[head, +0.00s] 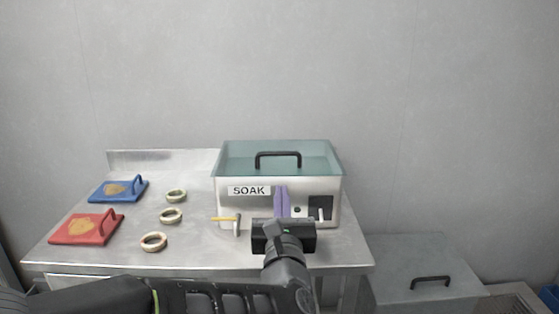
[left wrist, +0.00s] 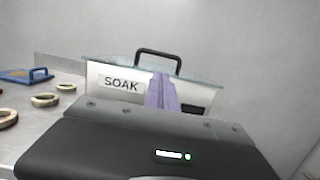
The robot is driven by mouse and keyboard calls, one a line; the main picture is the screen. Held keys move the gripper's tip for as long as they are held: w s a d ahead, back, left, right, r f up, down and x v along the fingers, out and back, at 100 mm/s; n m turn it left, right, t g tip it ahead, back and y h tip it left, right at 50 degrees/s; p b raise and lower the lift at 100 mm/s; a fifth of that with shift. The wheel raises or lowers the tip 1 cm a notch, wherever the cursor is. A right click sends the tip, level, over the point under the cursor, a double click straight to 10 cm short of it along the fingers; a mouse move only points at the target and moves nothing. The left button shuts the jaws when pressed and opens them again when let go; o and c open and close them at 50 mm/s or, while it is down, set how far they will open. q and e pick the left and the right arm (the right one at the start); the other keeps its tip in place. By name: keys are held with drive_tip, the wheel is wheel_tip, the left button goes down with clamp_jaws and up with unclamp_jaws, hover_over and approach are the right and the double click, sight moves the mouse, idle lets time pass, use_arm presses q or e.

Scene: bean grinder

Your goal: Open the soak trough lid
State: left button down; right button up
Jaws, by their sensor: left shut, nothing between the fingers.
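The soak trough (head: 226,207) is a pale metal box labelled SOAK at the back right of the steel table. Its teal translucent lid (head: 235,160) lies flat on top, with a black arched handle (head: 278,155). The lid handle also shows in the left wrist view (left wrist: 158,53). My left gripper (head: 281,190), with purple fingers, is in front of the trough's front face, below the lid handle and apart from it. Its fingers (left wrist: 161,90) are together and empty. It hides part of the trough's front. My right gripper is not in view.
A blue board (head: 102,190) and a red board (head: 72,230), both with handles, lie at the table's left. Several rings (head: 154,242) lie in the middle. A tap with a yellow lever (head: 237,224) juts from the trough's front. A grey lidded box (head: 405,270) stands right of the table.

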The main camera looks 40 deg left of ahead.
sight(280, 174)
use_arm(q)
drive_tip(key=shift+p+x, duration=0.8)
drive_tip(key=shift+x, duration=4.2)
drive_tip(key=shift+r, duration=0.15)
